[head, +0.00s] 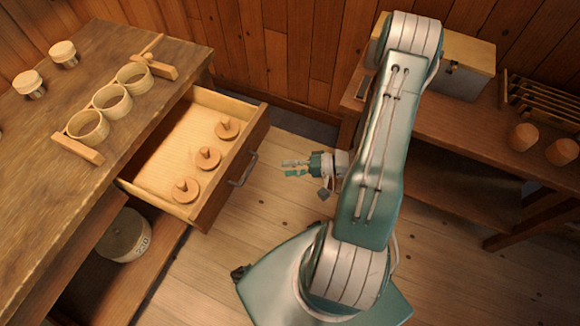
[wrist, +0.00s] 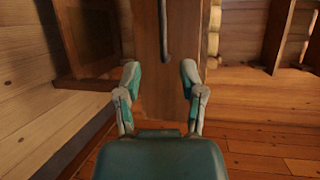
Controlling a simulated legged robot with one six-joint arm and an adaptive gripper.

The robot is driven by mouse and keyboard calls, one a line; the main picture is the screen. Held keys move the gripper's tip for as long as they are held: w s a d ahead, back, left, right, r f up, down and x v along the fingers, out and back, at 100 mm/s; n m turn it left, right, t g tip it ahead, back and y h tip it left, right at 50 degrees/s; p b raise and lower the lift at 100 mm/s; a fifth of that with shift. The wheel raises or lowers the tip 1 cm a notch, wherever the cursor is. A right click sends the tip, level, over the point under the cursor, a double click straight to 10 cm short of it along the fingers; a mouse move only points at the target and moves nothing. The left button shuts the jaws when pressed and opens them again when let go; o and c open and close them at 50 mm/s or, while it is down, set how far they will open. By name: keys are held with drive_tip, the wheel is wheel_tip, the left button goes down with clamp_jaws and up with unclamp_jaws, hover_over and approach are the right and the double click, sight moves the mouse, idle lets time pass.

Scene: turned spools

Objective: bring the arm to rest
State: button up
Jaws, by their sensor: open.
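My gripper (head: 294,169) is open and empty in the head view, held in the air to the right of an open drawer. In the wrist view my gripper (wrist: 160,80) shows its two teal and grey fingers spread apart. Beyond them is the wooden drawer front with its dark handle (wrist: 164,30). In the head view the drawer's handle (head: 243,169) is a short way left of the fingertips, and the two look apart. My arm is bent above my teal base.
The open drawer (head: 260,128) holds three wooden lidlike discs with knobs (head: 207,158). The workbench (head: 60,110) bears a rack of three wooden rings (head: 112,102) and two capped jars (head: 63,54). A round weight (head: 124,235) sits below. A side bench (head: 455,135) bears a box (head: 460,70).

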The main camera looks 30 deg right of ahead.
idle(0.3)
drive_tip(key=s+a+r+n+g+h, duration=0.1)
drive_tip(key=r+h, duration=0.3)
drive_tip(key=r, duration=0.7)
drive_tip(key=s+a+r+n+g+h, duration=0.1)
drive_tip(key=s+a+r+n+h, duration=0.3)
drive_tip(key=r, duration=0.7)
drive_tip(key=s+a+r+n+g+h, duration=0.1)
drive_tip(key=r+h, duration=0.4)
drive_tip(key=r, duration=0.6)
drive_tip(key=shift+s+a+n, duration=0.65)
drive_tip(key=shift+a+n, duration=0.15)
drive_tip(key=shift+a, duration=0.4)
